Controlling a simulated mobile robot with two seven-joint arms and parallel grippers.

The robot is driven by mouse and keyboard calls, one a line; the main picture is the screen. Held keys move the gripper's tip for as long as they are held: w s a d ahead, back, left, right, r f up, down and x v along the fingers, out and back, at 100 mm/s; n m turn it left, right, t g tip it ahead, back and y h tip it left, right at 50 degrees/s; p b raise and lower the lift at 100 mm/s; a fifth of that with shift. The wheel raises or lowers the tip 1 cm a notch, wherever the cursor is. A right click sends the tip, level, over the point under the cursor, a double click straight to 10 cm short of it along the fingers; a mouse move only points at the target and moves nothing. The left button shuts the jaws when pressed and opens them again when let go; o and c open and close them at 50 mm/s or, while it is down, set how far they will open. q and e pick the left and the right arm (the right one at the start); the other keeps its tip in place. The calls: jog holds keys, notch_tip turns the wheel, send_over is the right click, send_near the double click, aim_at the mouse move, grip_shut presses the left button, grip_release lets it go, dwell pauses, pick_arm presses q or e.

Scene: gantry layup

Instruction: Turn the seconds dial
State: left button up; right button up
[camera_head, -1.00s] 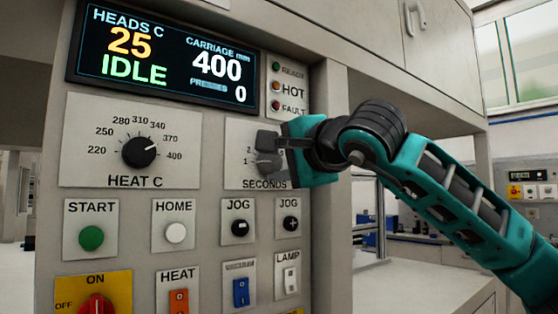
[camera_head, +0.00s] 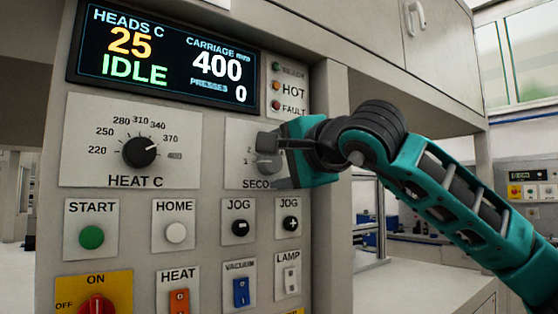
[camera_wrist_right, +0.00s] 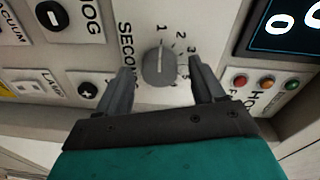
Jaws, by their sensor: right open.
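The seconds dial (camera_wrist_right: 159,66) is a grey knob with a pale pointer line, seen in the right wrist view. Its line points at about the 1 on the printed scale. My right gripper (camera_wrist_right: 160,72) is open, with one finger on each side of the knob; I cannot tell whether either finger touches it. In the head view, my right gripper (camera_head: 268,152) is at the seconds panel (camera_head: 236,135) and hides most of the dial and the end of its label. My left gripper is not in view.
The heat dial (camera_head: 138,152) is left of the seconds panel. The display (camera_head: 165,55) above reads IDLE, with indicator lamps (camera_head: 276,86) beside it. JOG buttons (camera_head: 240,228) and the LAMP switch (camera_head: 291,280) lie below. Open room lies right of the cabinet edge.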

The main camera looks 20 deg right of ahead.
jog(key=shift+s, duration=0.15)
jog(key=shift+s+d, duration=0.15)
jog(key=shift+s, duration=0.15)
pick_arm(q)
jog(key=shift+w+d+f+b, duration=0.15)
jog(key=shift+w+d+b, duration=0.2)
jog(key=shift+b, duration=0.35)
pick_arm(e)
jog(key=v, duration=1.2)
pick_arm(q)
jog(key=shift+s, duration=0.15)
